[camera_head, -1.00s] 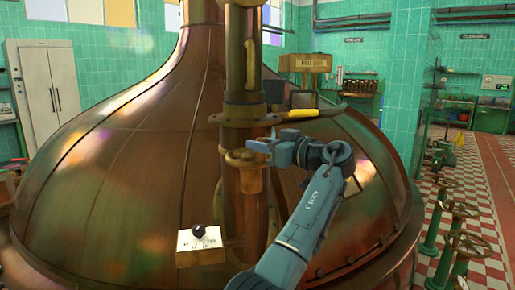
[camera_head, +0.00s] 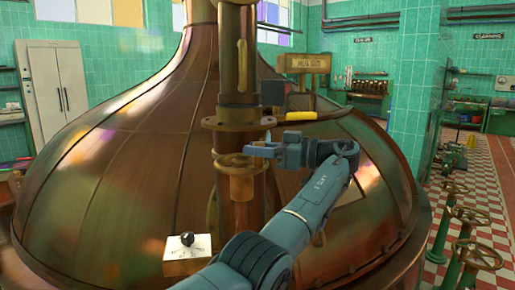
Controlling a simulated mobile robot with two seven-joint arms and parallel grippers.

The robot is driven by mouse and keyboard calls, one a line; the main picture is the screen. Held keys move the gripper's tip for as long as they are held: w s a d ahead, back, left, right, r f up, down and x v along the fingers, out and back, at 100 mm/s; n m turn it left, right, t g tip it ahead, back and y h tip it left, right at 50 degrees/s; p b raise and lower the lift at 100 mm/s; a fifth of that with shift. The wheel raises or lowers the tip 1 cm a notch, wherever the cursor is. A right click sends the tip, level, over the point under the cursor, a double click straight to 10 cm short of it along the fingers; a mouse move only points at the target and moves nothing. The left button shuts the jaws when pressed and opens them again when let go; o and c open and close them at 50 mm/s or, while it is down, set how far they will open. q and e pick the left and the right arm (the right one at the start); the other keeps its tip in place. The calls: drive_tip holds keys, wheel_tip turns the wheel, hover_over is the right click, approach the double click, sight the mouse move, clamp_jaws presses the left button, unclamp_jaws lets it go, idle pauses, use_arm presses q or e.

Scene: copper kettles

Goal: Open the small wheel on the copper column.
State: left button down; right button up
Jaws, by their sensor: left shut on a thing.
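The copper column (camera_head: 237,85) rises in front of the big copper kettle. The small brass wheel (camera_head: 231,162) sits on the column below a wide flange. My left gripper (camera_head: 256,149) is at the right edge of the wheel, shut on its rim. The blue-grey fingers point left, and the arm reaches up from the bottom of the view. The fingers hide part of the wheel's right side. My right gripper is not in view.
The copper kettle (camera_head: 120,165) fills the middle. A white box with a black knob (camera_head: 187,254) is at the lower left of the column. A sign (camera_head: 303,63) and a yellow bar (camera_head: 301,116) are right of the column. Several valve wheels (camera_head: 474,255) stand at right.

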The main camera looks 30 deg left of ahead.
use_arm(q)
drive_tip(key=c, duration=1.6)
unclamp_jaws()
drive_tip(key=o, duration=0.4)
drive_tip(key=shift+c, duration=0.2)
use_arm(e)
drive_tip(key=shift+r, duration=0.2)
